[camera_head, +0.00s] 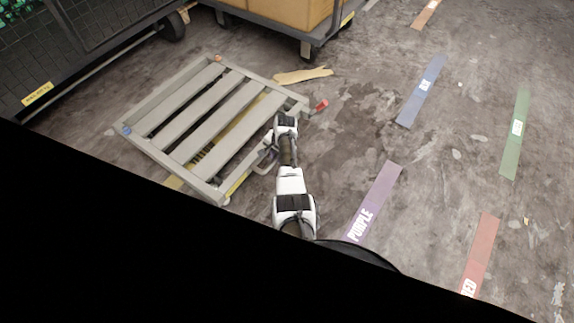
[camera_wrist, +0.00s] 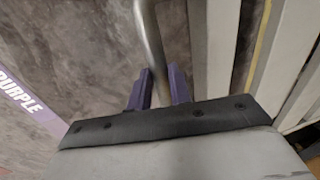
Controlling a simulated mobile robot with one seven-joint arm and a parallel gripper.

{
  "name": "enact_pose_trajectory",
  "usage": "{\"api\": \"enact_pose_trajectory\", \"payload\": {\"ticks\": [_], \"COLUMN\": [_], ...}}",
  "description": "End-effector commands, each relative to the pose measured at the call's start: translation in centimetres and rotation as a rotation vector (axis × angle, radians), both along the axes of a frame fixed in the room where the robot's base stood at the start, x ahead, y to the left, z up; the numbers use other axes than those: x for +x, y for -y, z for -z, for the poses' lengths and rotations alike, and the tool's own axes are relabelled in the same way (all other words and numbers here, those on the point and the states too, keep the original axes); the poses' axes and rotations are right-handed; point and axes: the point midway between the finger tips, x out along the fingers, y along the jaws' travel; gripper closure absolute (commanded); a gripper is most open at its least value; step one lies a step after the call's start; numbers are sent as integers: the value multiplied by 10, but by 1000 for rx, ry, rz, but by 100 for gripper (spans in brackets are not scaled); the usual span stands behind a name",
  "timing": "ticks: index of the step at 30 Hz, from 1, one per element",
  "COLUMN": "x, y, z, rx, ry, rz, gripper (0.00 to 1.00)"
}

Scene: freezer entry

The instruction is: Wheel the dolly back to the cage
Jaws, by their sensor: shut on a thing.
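The dolly (camera_head: 182,108) is a low, grey slatted platform on the floor at the left of the head view. Its slats also show at the right of the wrist view (camera_wrist: 283,60). My gripper (camera_wrist: 160,84) has purple fingers shut around the dolly's grey metal handle bar (camera_wrist: 150,40). In the head view the gripper end is at the dolly's right edge, and my arm hides part of the handle. A dark mesh cage (camera_head: 85,40) stands at the upper left, just beyond the dolly.
A wheeled cart with cardboard boxes (camera_head: 285,12) stands behind the dolly. A tan scrap (camera_head: 303,75) lies by the dolly's far corner. Purple (camera_head: 374,203), blue (camera_head: 422,90), green (camera_head: 516,130) and red (camera_head: 480,256) floor strips lie right. Floor there is mostly clear. Black covers the lower left.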

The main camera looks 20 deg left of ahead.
Motion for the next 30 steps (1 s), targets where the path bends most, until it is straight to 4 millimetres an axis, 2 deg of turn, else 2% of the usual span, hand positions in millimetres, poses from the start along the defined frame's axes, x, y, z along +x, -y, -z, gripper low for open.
{"api": "enact_pose_trajectory", "payload": {"ticks": [14,15,19,27,30], "x": [4,4,3,2,2], "y": [-8,-8,-7,-6,-5], "z": [-1,-1,-1,-1,-6], "rx": [4,4,3,1,1], "ry": [7,7,6,2,3], "rz": [1,1,1,0,1], "gripper": [100,76,59,59,59]}}
